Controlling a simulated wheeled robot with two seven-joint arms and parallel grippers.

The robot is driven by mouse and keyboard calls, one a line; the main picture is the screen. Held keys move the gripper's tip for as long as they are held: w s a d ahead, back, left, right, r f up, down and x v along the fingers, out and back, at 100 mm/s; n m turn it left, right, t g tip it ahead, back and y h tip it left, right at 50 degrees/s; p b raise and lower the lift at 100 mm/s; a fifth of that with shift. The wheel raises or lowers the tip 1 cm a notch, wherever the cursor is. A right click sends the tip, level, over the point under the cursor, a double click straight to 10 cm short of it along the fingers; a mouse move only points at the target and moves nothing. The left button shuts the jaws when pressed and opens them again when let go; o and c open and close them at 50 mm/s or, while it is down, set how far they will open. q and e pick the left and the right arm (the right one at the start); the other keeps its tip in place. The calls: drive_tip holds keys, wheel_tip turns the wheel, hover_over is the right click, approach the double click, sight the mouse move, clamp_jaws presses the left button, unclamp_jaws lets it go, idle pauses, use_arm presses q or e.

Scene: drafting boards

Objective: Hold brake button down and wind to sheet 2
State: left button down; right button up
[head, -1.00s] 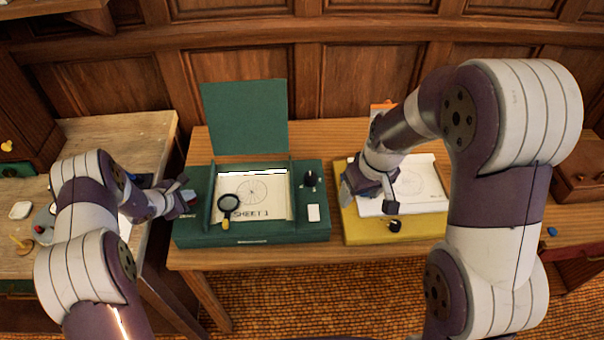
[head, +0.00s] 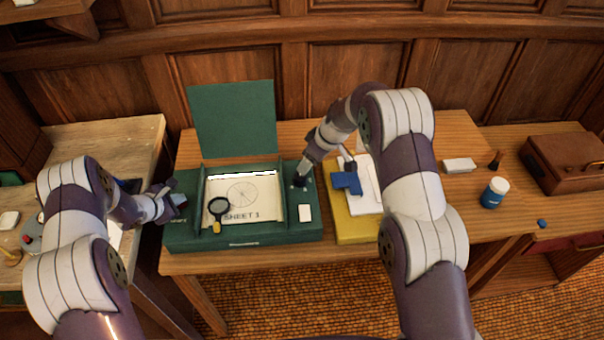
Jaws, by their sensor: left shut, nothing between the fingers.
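The green drafting box (head: 245,237) stands on the table with its lid (head: 233,118) raised. Its window shows a paper sheet (head: 262,206) marked "SHEET 1" with a circle drawing. My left gripper (head: 181,200) is shut and empty at the box's left end. It covers that part, so I cannot make out the brake button or tell whether it is pressed. My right gripper (head: 301,180) points down at the black winding knob (head: 299,183) on the box's right side. The fingers and knob overlap, and I cannot tell whether they grip it.
A magnifier (head: 219,207) lies over the window's left part. A white tag (head: 305,213) is on the box's right front. A yellow board (head: 350,229) with paper and a blue item (head: 347,183) sits to the right. Further right are a white block (head: 459,165) and a blue jar (head: 494,193).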

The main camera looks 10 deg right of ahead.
sight(301, 176)
drive_tip(key=x, duration=0.9)
drive_tip(key=shift+w+a+f, duration=0.1)
drive_tip(key=shift+f, duration=0.15)
drive_tip(key=c, duration=1)
